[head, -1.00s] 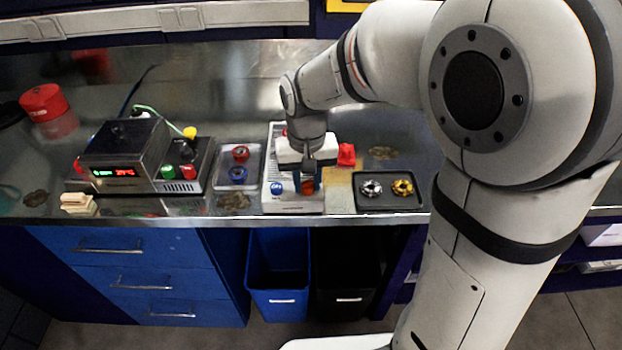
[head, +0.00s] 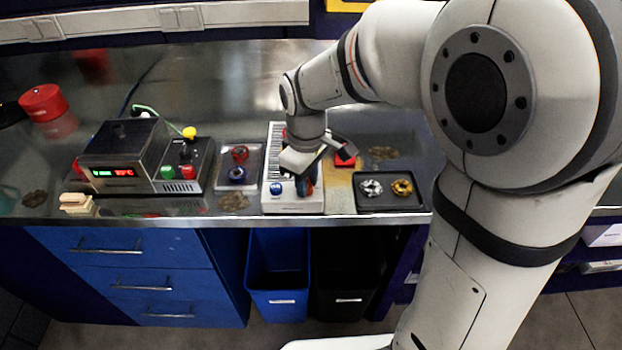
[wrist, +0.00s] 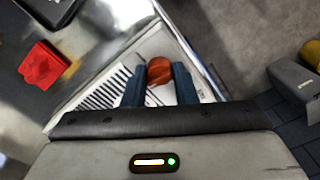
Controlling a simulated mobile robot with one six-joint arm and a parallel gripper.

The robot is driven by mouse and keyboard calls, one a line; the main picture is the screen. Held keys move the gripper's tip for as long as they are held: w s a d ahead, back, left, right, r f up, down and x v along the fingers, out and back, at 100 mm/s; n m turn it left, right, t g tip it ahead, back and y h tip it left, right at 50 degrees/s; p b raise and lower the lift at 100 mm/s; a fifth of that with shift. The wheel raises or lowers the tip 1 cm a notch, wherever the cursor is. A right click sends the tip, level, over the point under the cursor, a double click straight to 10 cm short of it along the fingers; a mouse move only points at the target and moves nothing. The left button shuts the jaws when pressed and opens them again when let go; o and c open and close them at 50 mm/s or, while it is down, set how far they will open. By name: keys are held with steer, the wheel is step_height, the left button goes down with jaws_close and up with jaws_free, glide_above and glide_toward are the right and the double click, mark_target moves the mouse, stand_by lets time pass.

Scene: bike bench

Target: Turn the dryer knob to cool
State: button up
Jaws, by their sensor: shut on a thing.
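The dryer is a white box (head: 292,206) with a row of dark vent slots, lying on the steel bench; its corner and slots also show in the wrist view (wrist: 108,92). A blue knob (head: 276,190) sits at its left front. An orange-red knob (wrist: 159,71) sits near its front edge. My gripper (wrist: 160,80) points down over the dryer, with its two blue fingers on either side of the orange-red knob, shut on it. In the head view my gripper (head: 305,186) mostly hides this knob. Any cool marking is too small to read.
A tray (head: 254,150) with a red and a blue part lies left of the dryer. A dark tray (head: 390,207) with silver and gold parts lies right. A box with a red display (head: 122,152) stands further left.

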steer(key=shift+n, duration=0.6)
steer(key=o, duration=1)
step_height(320, 180, up, 8)
steer(key=shift+f, duration=0.1)
stand_by(0.3)
